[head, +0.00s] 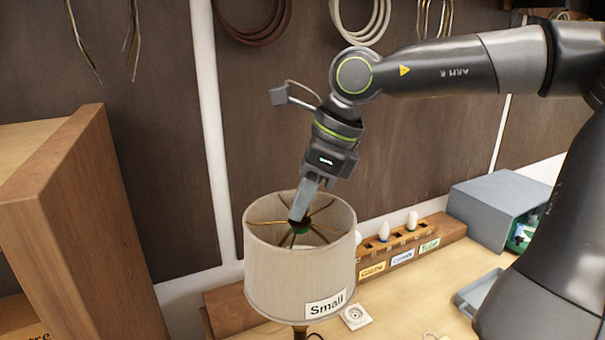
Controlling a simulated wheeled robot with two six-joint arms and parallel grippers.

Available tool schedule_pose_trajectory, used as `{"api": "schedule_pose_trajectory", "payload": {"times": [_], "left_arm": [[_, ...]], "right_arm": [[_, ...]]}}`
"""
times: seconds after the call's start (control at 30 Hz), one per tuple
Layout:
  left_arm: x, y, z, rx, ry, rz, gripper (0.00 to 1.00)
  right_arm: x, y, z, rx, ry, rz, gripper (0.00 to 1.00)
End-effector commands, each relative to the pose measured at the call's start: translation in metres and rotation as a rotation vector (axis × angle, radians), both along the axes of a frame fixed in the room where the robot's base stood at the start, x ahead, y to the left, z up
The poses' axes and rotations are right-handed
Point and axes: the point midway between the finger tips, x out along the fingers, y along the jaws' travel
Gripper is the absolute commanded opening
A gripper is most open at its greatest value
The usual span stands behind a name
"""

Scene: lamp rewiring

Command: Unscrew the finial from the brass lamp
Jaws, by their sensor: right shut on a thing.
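The brass lamp (300,330) stands on the table with a beige shade (285,275) on it, labelled "Small". Only a short piece of its brass stem shows below the shade. Thin brass spokes (268,226) meet at the middle of the shade's open top. My right gripper (298,220) points down into that opening, with its fingertips at the hub of the spokes. It is shut on the finial, which is mostly hidden between the fingers. A dark and green part shows just below the fingertips. My left gripper is not in view.
A wooden rack (455,228) with labelled slots and several bulbs stands behind the lamp at right. A grey-blue box (495,205) is at the far right. A wooden cabinet (85,230) stands close at left. A white socket (356,316) lies beside the shade.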

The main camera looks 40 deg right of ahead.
Motion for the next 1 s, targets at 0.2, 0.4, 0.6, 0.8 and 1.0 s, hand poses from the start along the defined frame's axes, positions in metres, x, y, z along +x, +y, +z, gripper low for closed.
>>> {"api": "schedule_pose_trajectory", "payload": {"times": [0.2, 0.4, 0.6, 0.8, 1.0], "left_arm": [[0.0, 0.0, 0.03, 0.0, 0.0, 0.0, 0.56], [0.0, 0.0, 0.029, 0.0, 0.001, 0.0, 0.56], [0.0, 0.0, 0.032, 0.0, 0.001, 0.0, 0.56], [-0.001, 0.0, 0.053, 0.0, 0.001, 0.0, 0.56], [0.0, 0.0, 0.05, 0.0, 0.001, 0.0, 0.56]], "right_arm": [[0.0, -0.001, 0.003, -0.001, 0.003, 0.158, 0.0], [0.0, -0.001, 0.0, -0.003, -0.001, 0.184, 0.0], [0.0, -0.001, 0.001, -0.002, 0.0, 0.19, 0.0], [0.0, -0.002, 0.001, -0.002, 0.005, 0.321, 0.0], [0.002, -0.002, -0.001, -0.005, 0.004, 0.464, 0.0]]}}
